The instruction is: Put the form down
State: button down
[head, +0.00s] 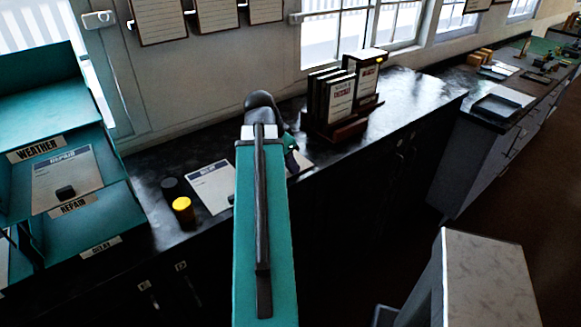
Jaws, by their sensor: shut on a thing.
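My gripper (293,158) is mostly hidden behind my own teal arm, over the dark counter below the windows. It is shut on a form (303,160), of which only a small pale edge shows at the right of my arm. I cannot tell whether this form touches the counter. Another form (208,186), white with a dark heading, lies on the counter to the left of my arm, its right side partly hidden.
A yellow-topped jar (183,208) and a dark jar (170,188) stand left of the white form. A dark rack of upright binders (337,95) stands to the right on the counter (405,85). A pale-topped cabinet (485,275) stands at lower right.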

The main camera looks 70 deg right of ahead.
jog(key=shift+w+f, duration=0.15)
jog(key=shift+w, duration=0.05)
jog(key=shift+f, duration=0.15)
jog(key=c, duration=1.7)
grip_release()
jog(key=shift+c, duration=0.2)
jog(key=b+v, duration=0.3)
jog(key=v, duration=0.9)
